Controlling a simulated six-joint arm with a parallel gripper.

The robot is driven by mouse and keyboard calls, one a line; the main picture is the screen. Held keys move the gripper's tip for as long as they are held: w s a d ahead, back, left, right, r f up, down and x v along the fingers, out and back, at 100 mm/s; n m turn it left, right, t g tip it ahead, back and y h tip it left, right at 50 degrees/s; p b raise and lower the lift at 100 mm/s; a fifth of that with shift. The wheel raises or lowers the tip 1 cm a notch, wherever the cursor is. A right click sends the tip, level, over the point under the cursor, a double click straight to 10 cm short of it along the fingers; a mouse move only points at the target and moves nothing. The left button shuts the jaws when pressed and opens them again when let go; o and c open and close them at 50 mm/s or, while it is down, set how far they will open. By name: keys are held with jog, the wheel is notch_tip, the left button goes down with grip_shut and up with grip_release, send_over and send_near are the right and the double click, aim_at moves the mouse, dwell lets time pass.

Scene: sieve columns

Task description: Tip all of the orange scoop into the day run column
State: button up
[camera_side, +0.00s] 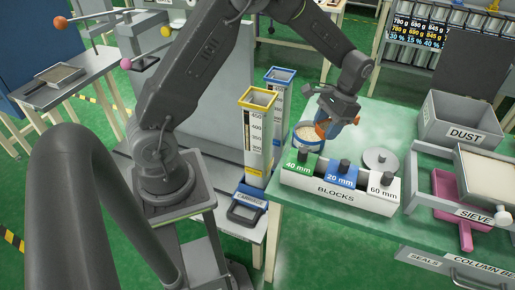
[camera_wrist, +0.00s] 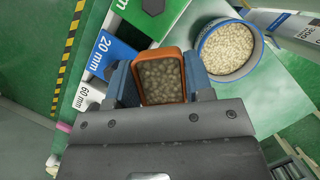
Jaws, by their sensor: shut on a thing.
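My gripper (camera_side: 337,122) is shut on the orange scoop (camera_side: 322,131), above the table's back left part. In the wrist view the orange scoop (camera_wrist: 140,98) sits between the blue fingers and holds grey-brown pellets. Two tall clear columns stand left of my gripper in the side view. One has a yellow rim (camera_side: 259,97) and stands nearer. The other has a blue rim (camera_side: 280,74) and stands behind it. I cannot read which is the day run column. Part of one column (camera_wrist: 298,28) shows at the wrist view's upper right.
A blue-rimmed tub (camera_side: 308,148) of pale pellets, also in the wrist view (camera_wrist: 228,47), is close beside the scoop. A BLOCKS rack (camera_side: 335,195) with green, blue and white blocks stands in front. A DUST bin (camera_side: 462,122) and a SIEVE tray (camera_side: 470,210) are right.

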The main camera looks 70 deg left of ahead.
jog(key=shift+a, duration=0.1)
jog(key=s+a+n+t+y, duration=0.3)
jog(key=a+n, duration=0.4)
jog(key=a, duration=0.8)
jog(key=s+a+r+n+t+y, duration=0.1)
jog(key=s+a+n+y, duration=0.3)
jog(key=a+n, duration=0.4)
jog(key=shift+a+r+t+y, duration=0.25)
jog(key=shift+a+t+y, duration=0.5)
jog(key=shift+a, duration=2.65)
jog(key=shift+t, duration=0.25)
jog(key=shift+s+a, duration=0.1)
